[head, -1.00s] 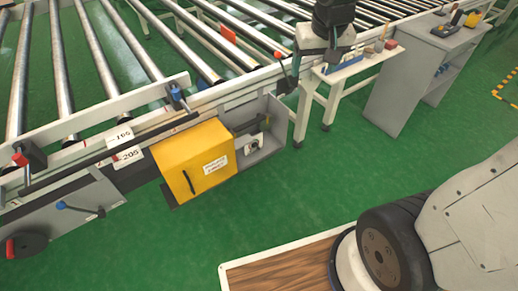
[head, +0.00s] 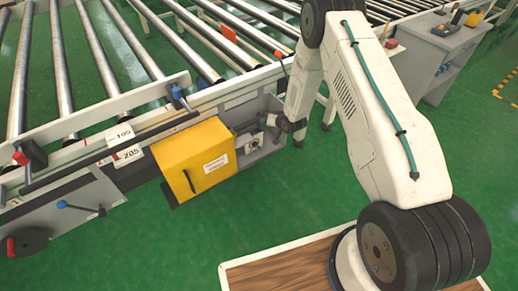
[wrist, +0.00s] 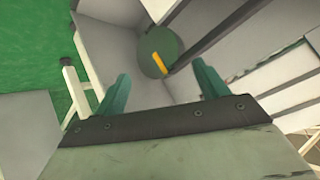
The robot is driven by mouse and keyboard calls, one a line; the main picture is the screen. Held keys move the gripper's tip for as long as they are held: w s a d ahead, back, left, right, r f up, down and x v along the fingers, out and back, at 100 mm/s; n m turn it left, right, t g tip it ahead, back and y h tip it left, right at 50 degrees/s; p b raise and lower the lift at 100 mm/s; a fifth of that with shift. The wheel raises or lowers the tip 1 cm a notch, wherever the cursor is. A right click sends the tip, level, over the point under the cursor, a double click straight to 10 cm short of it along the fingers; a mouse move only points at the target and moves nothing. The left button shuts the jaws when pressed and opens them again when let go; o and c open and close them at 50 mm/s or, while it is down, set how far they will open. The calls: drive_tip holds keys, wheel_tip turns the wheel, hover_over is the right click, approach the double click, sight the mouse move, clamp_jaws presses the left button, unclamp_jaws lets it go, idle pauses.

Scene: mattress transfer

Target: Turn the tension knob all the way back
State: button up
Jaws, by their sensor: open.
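The tension knob (wrist: 150,48) appears to be the dark green round disc with a yellow pointer bar in the wrist view. It sits inside an open grey box, ahead of and between my fingertips. My gripper (wrist: 162,84) is open, its two green fingers apart with nothing between them; they look short of the knob, not touching it. In the head view my gripper (head: 266,120) is small and partly hidden at the opening of the grey box (head: 268,151), right of the yellow cover. I cannot clearly make out the knob there.
The yellow cover (head: 200,162) stands just left of the grey box. The roller conveyor (head: 110,65) runs above and behind it. A blue-handled lever (head: 78,207) is further left. A grey cabinet (head: 440,55) stands at the back right.

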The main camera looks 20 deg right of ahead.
sight(258, 147)
drive_tip(key=s+a+f+m+t+y, duration=0.2)
drive_tip(key=s+f+t, duration=0.2)
drive_tip(key=f, duration=0.3)
drive_tip(key=s+a+f+m+t+y, duration=0.2)
drive_tip(key=s+f+t, duration=0.2)
drive_tip(key=f, duration=0.4)
drive_tip(key=x, duration=0.7)
drive_tip(key=shift+w+a, duration=0.25)
drive_tip(key=shift+a, duration=0.05)
drive_tip(key=c, duration=1)
